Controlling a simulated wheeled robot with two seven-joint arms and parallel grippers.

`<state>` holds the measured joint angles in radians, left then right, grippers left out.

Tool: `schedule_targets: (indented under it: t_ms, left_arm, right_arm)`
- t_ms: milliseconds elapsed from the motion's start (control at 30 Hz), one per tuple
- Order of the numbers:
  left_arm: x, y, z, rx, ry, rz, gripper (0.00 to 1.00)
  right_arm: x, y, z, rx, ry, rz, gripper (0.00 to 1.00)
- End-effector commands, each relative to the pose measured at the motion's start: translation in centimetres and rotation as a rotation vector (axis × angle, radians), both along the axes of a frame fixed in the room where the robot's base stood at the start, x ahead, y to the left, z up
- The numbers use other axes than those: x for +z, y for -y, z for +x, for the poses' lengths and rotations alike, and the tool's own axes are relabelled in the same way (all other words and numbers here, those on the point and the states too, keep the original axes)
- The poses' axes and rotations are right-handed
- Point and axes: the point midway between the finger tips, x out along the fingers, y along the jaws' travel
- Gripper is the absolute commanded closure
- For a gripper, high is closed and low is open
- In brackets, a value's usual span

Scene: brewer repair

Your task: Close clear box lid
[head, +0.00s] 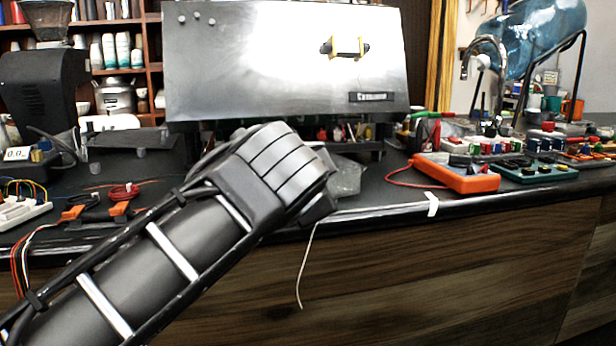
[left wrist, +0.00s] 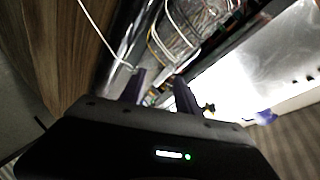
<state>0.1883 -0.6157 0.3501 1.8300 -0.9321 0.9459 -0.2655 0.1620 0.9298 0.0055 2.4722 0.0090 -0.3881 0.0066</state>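A clear, glossy piece that looks like part of the clear box (head: 347,176) shows on the bench just behind my left arm, mostly hidden by it. In the left wrist view, a see-through box-like thing with pale wires (left wrist: 190,28) lies beyond the fingers. I cannot tell how its lid stands. My left arm reaches in from the lower left, and its gripper is hidden behind the wrist in the head view. In the left wrist view, my left gripper (left wrist: 158,88) has its fingers apart, with no object clearly between them, near the bench's front edge. My right gripper is not in view.
An orange multimeter (head: 455,175) and a green module (head: 535,170) lie to the right. A thin white wire (head: 305,265) hangs over the front edge. Orange-handled tools (head: 98,208) lie at left.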

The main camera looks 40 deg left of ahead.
Motion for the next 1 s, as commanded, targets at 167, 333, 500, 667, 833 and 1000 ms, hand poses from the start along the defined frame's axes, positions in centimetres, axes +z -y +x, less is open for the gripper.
schedule_targets:
  t_ms: [167, 333, 500, 667, 833, 1000]
  left_arm:
    - [0.2, 0.1, 0.0, -0.001, 0.003, 0.001, 0.6]
    - [0.4, 0.3, -0.3, -0.003, 0.005, 0.002, 0.6]
    - [1.2, 1.4, -1.9, -0.003, 0.006, 0.003, 0.6]
    - [2.2, 2.8, -4.0, -0.002, 0.006, 0.002, 0.6]
    - [2.7, 3.9, -5.7, -0.002, 0.004, 0.001, 0.6]
    - [2.7, 4.2, -6.1, -0.001, 0.001, 0.002, 0.6]
  right_arm:
    - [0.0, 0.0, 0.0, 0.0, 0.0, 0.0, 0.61]
    - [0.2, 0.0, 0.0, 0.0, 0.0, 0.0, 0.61]
    - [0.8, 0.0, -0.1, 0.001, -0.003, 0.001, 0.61]
    - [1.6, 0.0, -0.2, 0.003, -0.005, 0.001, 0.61]
    - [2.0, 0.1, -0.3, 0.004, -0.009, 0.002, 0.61]
    - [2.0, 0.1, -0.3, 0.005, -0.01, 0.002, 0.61]
